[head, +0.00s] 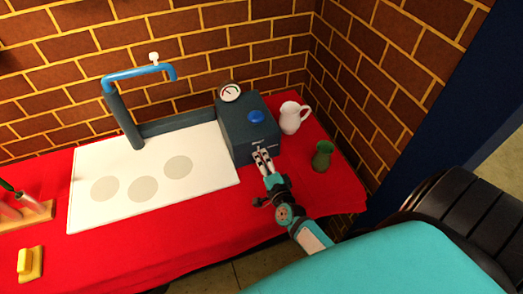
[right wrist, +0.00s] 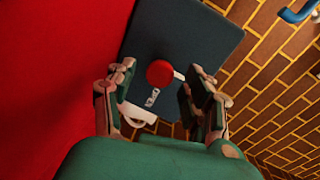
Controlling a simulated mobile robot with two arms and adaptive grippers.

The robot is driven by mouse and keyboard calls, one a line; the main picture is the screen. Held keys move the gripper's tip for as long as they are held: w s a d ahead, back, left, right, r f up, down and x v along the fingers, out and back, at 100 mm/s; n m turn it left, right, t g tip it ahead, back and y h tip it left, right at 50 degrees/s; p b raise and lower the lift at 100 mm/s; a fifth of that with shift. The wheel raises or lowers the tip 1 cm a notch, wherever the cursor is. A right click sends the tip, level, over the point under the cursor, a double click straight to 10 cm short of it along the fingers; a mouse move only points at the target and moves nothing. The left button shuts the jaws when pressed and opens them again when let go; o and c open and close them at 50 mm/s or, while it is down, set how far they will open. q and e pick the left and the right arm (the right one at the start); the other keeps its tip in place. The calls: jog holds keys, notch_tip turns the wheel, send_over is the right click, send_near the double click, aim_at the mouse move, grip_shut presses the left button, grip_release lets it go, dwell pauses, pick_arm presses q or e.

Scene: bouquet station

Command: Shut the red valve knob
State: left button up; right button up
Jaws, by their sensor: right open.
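The red valve knob (right wrist: 160,73) is round and sits on a dark grey face of the valve box (right wrist: 192,32) in the right wrist view. A white bar shows beside it and a small white label below it. The same box (head: 236,137) stands on the table in the head view, where I cannot make out the red knob. My right gripper (head: 262,156) is in front of the box. In the right wrist view its open, empty fingers (right wrist: 160,82) lie on either side of the knob. I cannot tell whether they touch it. My left gripper is not in view.
The box carries a blue knob (head: 256,116) and a gauge (head: 230,92). A white pitcher (head: 292,117) and green vase (head: 322,156) stand to its right. A white board (head: 217,178) and blue pipe (head: 137,72) are left. Brick walls close the back and right.

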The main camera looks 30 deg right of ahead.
jog(key=v, duration=1)
jog(key=shift+s+r, duration=0.1)
jog(key=shift+s, duration=0.15)
